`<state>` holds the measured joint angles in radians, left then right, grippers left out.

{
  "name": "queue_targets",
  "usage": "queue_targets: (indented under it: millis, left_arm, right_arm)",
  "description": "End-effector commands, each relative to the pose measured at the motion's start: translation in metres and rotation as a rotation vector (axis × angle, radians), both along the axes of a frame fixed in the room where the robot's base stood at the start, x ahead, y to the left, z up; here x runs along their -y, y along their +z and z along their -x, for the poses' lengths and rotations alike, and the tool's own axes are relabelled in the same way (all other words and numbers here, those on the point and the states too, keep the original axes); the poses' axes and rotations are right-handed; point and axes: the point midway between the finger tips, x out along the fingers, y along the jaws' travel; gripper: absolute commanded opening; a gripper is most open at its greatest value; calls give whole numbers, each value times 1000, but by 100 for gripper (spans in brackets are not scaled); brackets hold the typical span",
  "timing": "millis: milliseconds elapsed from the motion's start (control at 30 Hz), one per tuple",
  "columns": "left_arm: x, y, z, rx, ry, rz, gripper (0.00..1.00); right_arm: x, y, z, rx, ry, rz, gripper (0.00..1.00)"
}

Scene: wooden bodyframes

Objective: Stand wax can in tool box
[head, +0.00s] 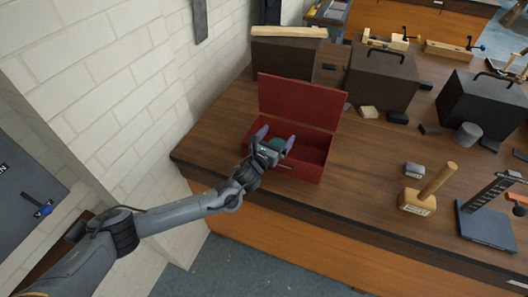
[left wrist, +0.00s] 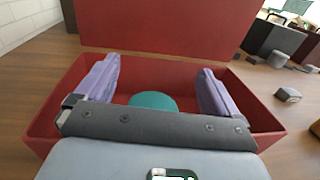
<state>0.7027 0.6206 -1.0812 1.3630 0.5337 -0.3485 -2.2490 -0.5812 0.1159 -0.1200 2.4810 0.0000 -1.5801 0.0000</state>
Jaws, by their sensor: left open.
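The red tool box (head: 312,152) stands on the bench with its lid raised at the back; it also fills much of the left wrist view (left wrist: 262,108). The teal round top of the wax can (left wrist: 153,101) shows inside the box, facing up. In the head view only a small green part of the can (head: 277,145) shows. My left gripper (head: 276,137) is open over the box, its purple fingers (left wrist: 157,82) spread to either side of the can with gaps. The can's lower part is hidden behind the gripper body. My right gripper is not in view.
A wooden mallet (head: 418,202) and a small grey block (head: 414,170) lie to the right. Dark cases (head: 382,78) stand at the back. A white brick wall (head: 100,80) rises close on the left.

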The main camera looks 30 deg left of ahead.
Motion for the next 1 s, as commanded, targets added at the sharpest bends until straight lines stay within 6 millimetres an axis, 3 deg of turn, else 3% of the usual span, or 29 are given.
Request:
queue_targets:
  millis: [400, 767, 867, 1000]
  left_arm:
    - [-3, 0, 78, -2, -2, 0, 96]
    - [-3, -1, 109, -5, -1, 14, 96]
    - [6, -8, 116, -40, 0, 91, 96]
    - [35, -31, 137, -170, 23, 376, 96]
  right_arm:
    - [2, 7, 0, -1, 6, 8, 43]
    - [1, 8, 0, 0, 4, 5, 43]
    - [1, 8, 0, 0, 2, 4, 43]
    - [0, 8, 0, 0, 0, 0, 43]
